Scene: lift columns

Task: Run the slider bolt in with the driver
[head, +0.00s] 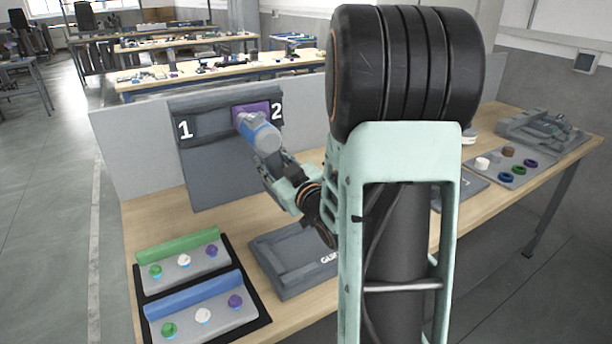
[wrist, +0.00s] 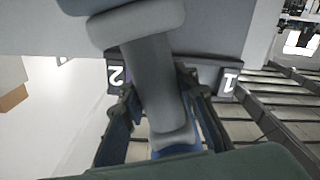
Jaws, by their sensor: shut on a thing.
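My gripper (head: 275,167) is shut on the driver (head: 260,134), a blue and grey tool held up at the dark upright board (head: 222,160). The driver's far end is at the purple slider (head: 243,106), beside the number 2. I cannot tell whether they touch, and the bolt is hidden. In the wrist view, the grey body of the driver (wrist: 152,85) runs between the two fingers of my gripper (wrist: 158,95). The numbers 1 and 2 show on either side, upside down.
A black tray (head: 262,325) at the front left holds a green and a blue block with coloured knobs. A grey fixture (head: 275,262) lies beside it on the bench. A grey plate with coloured pieces (head: 510,184) and a grey device (head: 540,130) stand at the right.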

